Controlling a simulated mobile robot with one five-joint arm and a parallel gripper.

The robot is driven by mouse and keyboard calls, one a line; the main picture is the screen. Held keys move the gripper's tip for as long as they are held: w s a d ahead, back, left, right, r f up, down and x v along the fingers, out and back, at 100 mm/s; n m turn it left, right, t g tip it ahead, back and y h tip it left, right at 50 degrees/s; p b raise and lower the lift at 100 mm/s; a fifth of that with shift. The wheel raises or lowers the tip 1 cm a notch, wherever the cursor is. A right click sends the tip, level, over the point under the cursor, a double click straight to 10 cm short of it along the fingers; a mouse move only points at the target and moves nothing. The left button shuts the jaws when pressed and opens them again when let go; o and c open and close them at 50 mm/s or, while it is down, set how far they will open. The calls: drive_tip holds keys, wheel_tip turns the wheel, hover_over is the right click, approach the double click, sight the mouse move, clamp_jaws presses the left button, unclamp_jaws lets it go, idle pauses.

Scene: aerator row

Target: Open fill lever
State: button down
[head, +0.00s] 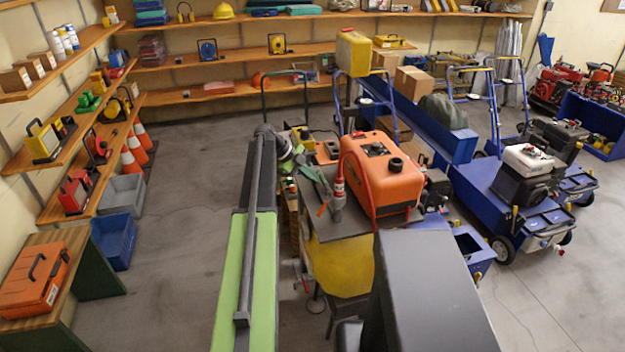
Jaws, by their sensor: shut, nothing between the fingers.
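My green and black arm reaches forward through the middle of the head view. My gripper (297,157) shows small at its far end, beside the clutter left of the orange machine; it is shut and empty, and its fingertips are hard to make out. The orange machine (378,172) has black caps on top and sits on a grey top above a yellow body (340,262). A red hose (350,160) loops at its left, by a grey and red fitting (338,190). I cannot tell which part is the fill lever.
Blue wheeled machines (500,190) with engines stand at the right. Wooden shelves (235,88) line the back and left walls. Orange cones (138,145), a blue bin (115,240) and an orange case (33,282) are at the left. The grey floor left of my arm is clear.

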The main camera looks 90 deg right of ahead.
drive_tip(key=shift+w+a+f, duration=0.15)
drive_tip(key=shift+w+f, duration=0.05)
drive_tip(key=shift+w, duration=0.3)
drive_tip(key=shift+w+a+f, duration=0.15)
drive_tip(key=shift+w+f, duration=0.05)
drive_tip(key=shift+w, duration=0.25)
drive_tip(key=w+d+r+p, duration=0.2)
drive_tip(key=w+r+p, duration=0.5)
drive_tip(key=shift+w+d+r, duration=0.15)
drive_tip(key=shift+w+r, duration=0.1)
drive_tip(key=shift+r, duration=0.15)
